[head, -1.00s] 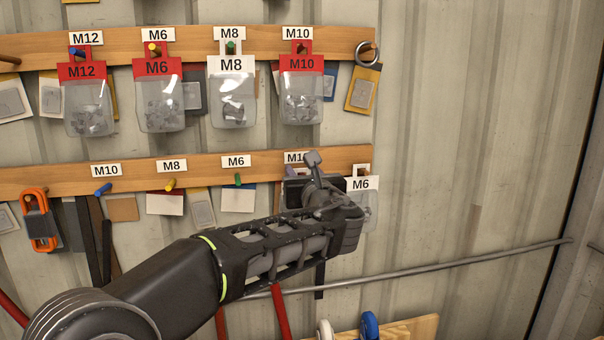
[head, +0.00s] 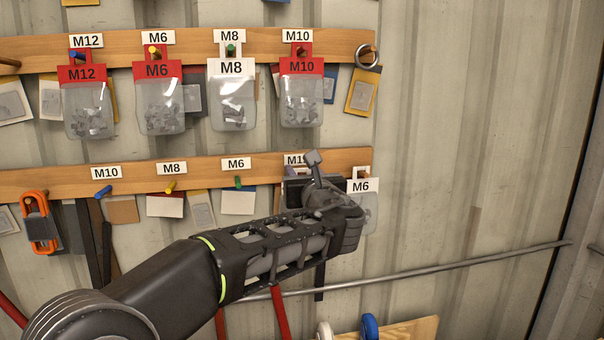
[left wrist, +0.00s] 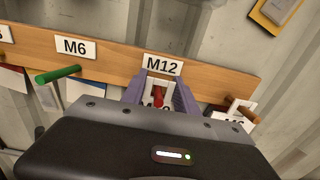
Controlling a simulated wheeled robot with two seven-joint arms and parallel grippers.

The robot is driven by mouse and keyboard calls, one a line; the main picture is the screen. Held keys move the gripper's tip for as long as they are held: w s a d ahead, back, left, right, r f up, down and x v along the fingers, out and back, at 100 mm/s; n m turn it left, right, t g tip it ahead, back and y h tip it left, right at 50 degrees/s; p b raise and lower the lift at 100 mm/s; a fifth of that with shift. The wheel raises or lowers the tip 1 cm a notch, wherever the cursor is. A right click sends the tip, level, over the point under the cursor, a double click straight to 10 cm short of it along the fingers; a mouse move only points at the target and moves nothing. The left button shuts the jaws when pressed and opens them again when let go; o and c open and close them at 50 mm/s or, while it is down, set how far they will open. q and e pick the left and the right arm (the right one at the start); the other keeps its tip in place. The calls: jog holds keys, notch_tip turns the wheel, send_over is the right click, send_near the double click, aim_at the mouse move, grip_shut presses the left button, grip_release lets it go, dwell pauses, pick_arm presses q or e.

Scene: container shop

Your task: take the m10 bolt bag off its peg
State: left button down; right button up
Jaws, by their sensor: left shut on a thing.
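My left gripper (head: 305,180) is at the right part of the lower rail. In the left wrist view its two fingers (left wrist: 158,92) are shut on a white bag header (left wrist: 150,88) under the M12 label (left wrist: 162,65). A red peg (left wrist: 158,99) shows between the fingers, at the header's opening. The lettering on this header is mostly covered and looks like M10; the bag below is hidden by my gripper. Another bag, with a red M10 header (head: 301,66), hangs on the upper rail under an M10 label, apart from my gripper.
A white-headed M6 bag (head: 362,186) hangs just right of my gripper, on a brown peg (left wrist: 243,112). A bare green peg (left wrist: 58,74) is to the left under an M6 label. Red M12 (head: 82,72) and M6 (head: 157,69) bags and a white M8 bag (head: 231,67) hang above.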

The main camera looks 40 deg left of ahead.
pick_arm(q)
jog(key=shift+r+b+v, duration=0.15)
jog(key=shift+v, duration=0.95)
jog(key=shift+r+b+v, duration=0.15)
jog(key=shift+v, duration=1)
jog(key=v, duration=0.5)
jog(key=shift+b, duration=0.4)
jog(key=shift+w, duration=0.1)
